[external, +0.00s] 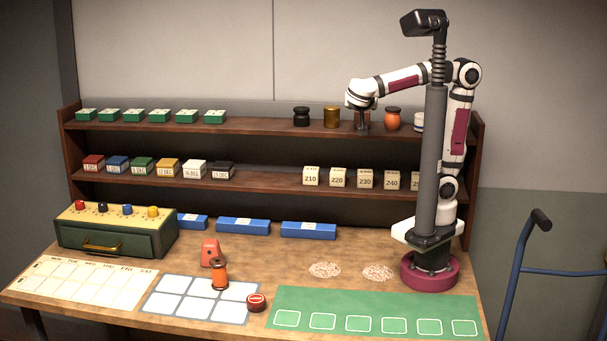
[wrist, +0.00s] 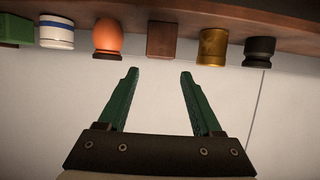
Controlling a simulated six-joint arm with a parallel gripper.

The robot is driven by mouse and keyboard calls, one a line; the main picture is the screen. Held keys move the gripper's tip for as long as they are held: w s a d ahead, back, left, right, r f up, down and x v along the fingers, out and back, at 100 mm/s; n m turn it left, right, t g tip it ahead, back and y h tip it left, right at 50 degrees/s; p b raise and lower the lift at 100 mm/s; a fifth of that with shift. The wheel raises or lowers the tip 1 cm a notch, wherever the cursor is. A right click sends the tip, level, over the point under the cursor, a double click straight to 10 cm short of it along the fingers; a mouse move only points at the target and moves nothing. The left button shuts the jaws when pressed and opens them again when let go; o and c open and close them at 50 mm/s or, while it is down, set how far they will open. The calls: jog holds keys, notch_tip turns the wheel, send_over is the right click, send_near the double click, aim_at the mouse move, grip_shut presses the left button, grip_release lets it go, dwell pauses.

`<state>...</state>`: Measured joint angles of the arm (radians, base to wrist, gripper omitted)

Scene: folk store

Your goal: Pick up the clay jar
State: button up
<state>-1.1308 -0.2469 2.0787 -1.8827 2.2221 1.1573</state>
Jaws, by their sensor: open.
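An orange, rounded jar with a dark rim (external: 393,118), which looks like the clay jar, stands on the top shelf at the right. In the wrist view the orange jar (wrist: 107,38) appears upside down, left of the fingers. My gripper (external: 362,126) is in front of the top shelf, just left of the jar in the external view. In the wrist view my gripper (wrist: 158,74) is open and empty, its tips pointing toward the shelf and apart from the jar. A brown block (wrist: 161,40) lies ahead between the finger lines.
A white-and-blue pot (wrist: 57,32) and a brass cylinder (wrist: 212,46) flank the jar and block on the shelf (external: 265,122). A black pot (external: 301,117) stands farther left. An orange spool-like item (external: 219,274) stands on the table.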

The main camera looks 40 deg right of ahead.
aim_at(399, 111)
jog(key=d+m+g+h, duration=0.1)
jog(key=d+m+g, duration=0.2)
jog(key=d+f+m+g+h, duration=0.1)
jog(key=d+m+g+h, duration=0.1)
jog(key=m+g, duration=0.1)
jog(key=d+m+g+h, duration=0.2)
jog(key=d+m+g, duration=0.1)
jog(key=shift+s+d+f, duration=0.15)
jog(key=shift+d+f, duration=0.1)
jog(key=shift+d, duration=0.1)
jog(key=x, duration=0.7)
jog(key=shift+s, duration=0.1)
grip_shut()
